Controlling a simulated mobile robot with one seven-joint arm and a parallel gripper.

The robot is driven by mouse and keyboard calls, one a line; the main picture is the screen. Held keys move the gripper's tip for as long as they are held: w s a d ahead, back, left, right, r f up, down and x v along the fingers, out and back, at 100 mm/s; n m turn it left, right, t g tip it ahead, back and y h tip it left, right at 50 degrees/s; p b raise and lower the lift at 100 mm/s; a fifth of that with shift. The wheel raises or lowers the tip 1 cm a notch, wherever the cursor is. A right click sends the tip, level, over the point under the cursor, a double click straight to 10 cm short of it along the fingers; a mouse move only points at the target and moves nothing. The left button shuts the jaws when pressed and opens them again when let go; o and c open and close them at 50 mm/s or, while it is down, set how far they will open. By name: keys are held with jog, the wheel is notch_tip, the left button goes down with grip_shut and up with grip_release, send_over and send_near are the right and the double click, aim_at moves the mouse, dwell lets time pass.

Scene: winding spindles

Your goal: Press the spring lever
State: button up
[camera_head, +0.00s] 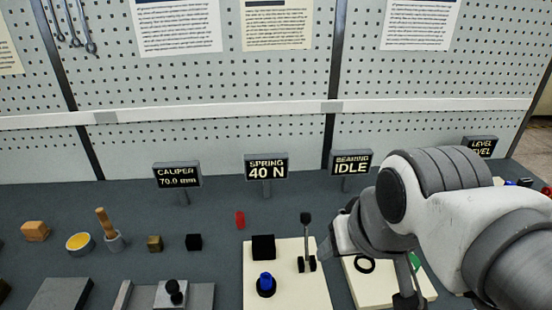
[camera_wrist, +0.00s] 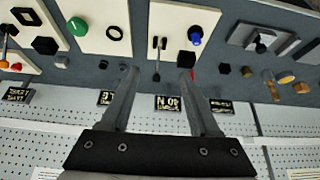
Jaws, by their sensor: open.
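The spring lever (camera_head: 306,240) is a thin rod with a dark knob on top, standing roughly upright between two black pivots on a cream panel (camera_head: 288,290). A sign (camera_head: 266,167) behind it reads SPRING 40 N. My gripper (camera_head: 328,250) is just right of the lever in the head view, its fingertips partly hidden. In the wrist view, which is upside down, my open fingers (camera_wrist: 158,73) are spread with the lever (camera_wrist: 157,60) showing between them. I cannot tell whether they touch it. Nothing is seen held.
A black block (camera_head: 263,247) and a blue knob (camera_head: 266,285) share the panel, left of the lever. The bearing panel (camera_head: 362,291) with a black ring (camera_head: 365,265) lies to the right, partly behind my arm. A red piece (camera_head: 240,219) stands behind left.

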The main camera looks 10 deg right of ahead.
jog(key=shift+w+r, duration=0.2)
jog(key=shift+r, duration=0.05)
jog(key=c, duration=0.5)
jog(key=shift+w+r+p, duration=0.5)
jog(key=shift+w+r, duration=0.15)
jog(key=shift+w, duration=0.15)
jog(key=c, duration=0.5)
jog(key=shift+g, duration=0.7)
jog(key=w, duration=0.1)
jog(key=w+r+p, duration=0.1)
jog(key=w, duration=0.1)
jog(key=w+r, duration=0.1)
jog(key=shift+w+r, duration=0.25)
jog(key=w+f+m+g+p, duration=0.1)
jog(key=w+g+p, duration=0.15)
jog(key=w, duration=0.65)
jog(key=w+f+m+g+p, duration=0.15)
jog(key=w+p, duration=0.25)
jog(key=w, duration=0.5)
jog(key=w+f+g+p, duration=0.1)
jog(key=w+f+p, duration=0.1)
jog(key=w+f, duration=0.4)
jog(key=shift+d+f+g+h, duration=0.3)
jog(key=shift+d+f+g, duration=0.1)
jog(key=shift+f, duration=0.85)
jog(key=shift+n, duration=0.25)
